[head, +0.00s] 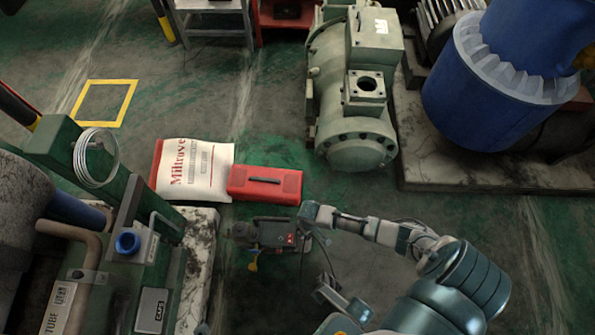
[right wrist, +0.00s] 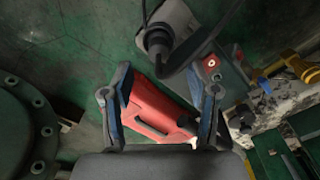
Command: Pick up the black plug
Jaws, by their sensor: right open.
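In the right wrist view a black plug (right wrist: 157,42) shows at the top, at the end of a light grey body. A black cable curves from beside it towards the upper right. My right gripper (right wrist: 162,88) is open and empty, its two fingers in the lower middle. The plug appears beyond the fingertips, above the gap between them, and apart from them. In the head view a jointed arm of mine comes in from the lower right. I cannot clearly make out the plug there. My left gripper is not in view.
A red toolbox (head: 265,184) lies on the floor beside a white bag (head: 194,170). A small dark machine (head: 270,234) stands just below the toolbox. A large grey-green compressor (head: 352,85) and a blue motor (head: 500,75) stand at the back. Green machinery fills the left.

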